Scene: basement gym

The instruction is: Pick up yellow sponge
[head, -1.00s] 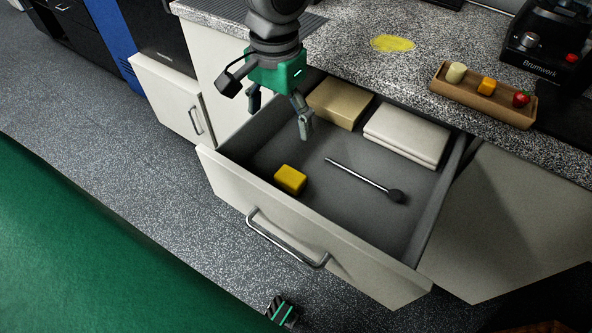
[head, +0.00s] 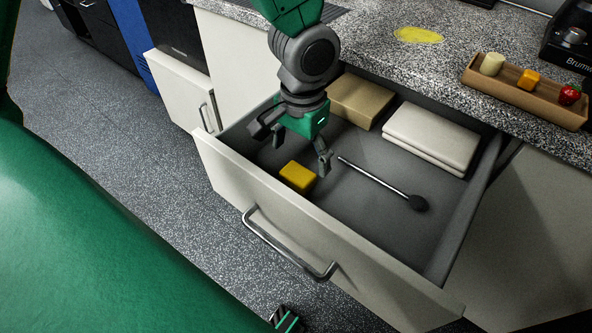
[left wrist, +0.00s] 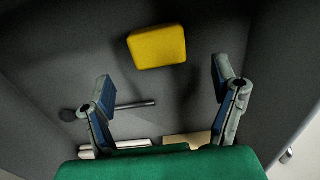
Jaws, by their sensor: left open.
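The yellow sponge (head: 297,177) lies on the floor of the open drawer (head: 375,217), near its front panel. My left gripper (head: 301,152) is over the drawer, just behind and above the sponge, pointing down. It is open and empty. In the left wrist view, the sponge (left wrist: 157,46) is beyond the spread fingertips of the left gripper (left wrist: 165,82), roughly centred between them and apart from both.
The drawer also holds a dark-headed utensil (head: 385,184), a tan box (head: 361,101) and folded white cloths (head: 431,137). The countertop (head: 440,75) above carries a wooden tray (head: 545,109) with small items and a yellow patch (head: 418,35). The drawer's front panel (head: 225,170) rises beside the sponge.

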